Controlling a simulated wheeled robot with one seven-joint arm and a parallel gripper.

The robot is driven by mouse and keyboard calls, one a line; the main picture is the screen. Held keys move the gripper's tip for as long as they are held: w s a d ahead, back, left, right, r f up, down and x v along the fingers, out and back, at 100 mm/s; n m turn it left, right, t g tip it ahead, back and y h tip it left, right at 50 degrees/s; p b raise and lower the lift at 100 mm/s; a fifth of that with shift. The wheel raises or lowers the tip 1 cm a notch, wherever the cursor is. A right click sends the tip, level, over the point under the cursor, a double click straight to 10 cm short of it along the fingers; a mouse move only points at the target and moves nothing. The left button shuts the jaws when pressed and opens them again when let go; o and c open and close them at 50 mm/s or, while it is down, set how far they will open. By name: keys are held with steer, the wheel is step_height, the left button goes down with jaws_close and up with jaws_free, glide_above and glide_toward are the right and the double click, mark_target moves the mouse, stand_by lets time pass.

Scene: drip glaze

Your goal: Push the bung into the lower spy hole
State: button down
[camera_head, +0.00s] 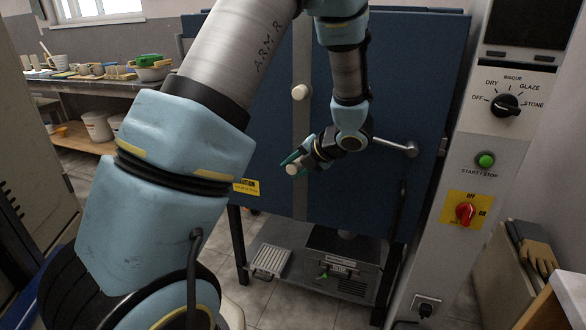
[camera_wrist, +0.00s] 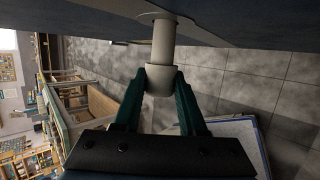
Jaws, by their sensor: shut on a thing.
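My gripper (camera_head: 296,162) is shut on the pale bung in front of the blue kiln door (camera_head: 250,70). In the wrist view, the green fingertips (camera_wrist: 161,88) grip the bung's wide head, and the bung's narrower stem (camera_wrist: 164,42) points straight at the door. The stem's far end meets a pale ring (camera_wrist: 152,18) on the door. A long stretch of stem shows outside; I cannot tell how far the tip is inside. The lower spy hole itself is hidden. Another pale bung (camera_head: 301,92) sits higher on the door's grey vertical strip (camera_head: 302,45).
A control panel (camera_head: 488,140) with dial and switches is at right. Gloves (camera_head: 535,250) lie on a cabinet at lower right. A workbench (camera_head: 95,80) with pottery is at back left.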

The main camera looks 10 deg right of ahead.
steer(key=shift+w+d, duration=0.35)
steer(key=shift+w, duration=0.35)
steer(key=shift+s, duration=0.1)
steer(key=shift+s+a, duration=0.4)
steer(key=shift+s, duration=0.35)
steer(key=shift+s+a, duration=0.4)
steer(key=shift+s, duration=0.3)
steer(key=shift+s+r, duration=0.1)
steer(key=shift+w+d+p, duration=0.25)
steer(key=shift+w+d, duration=0.2)
steer(key=shift+w, duration=0.35)
steer(key=shift+w+d+p, duration=0.25)
steer(key=shift+w+d, duration=0.15)
steer(key=shift+w, duration=0.4)
stand_by(1.3)
steer(key=shift+s+a+b, duration=0.25)
steer(key=shift+s+a, duration=0.2)
steer(key=shift+s, duration=0.3)
steer(key=shift+s+a+b, duration=0.2)
steer(key=shift+s+a, duration=0.2)
steer(key=shift+s, duration=0.35)
steer(key=shift+a, duration=0.15)
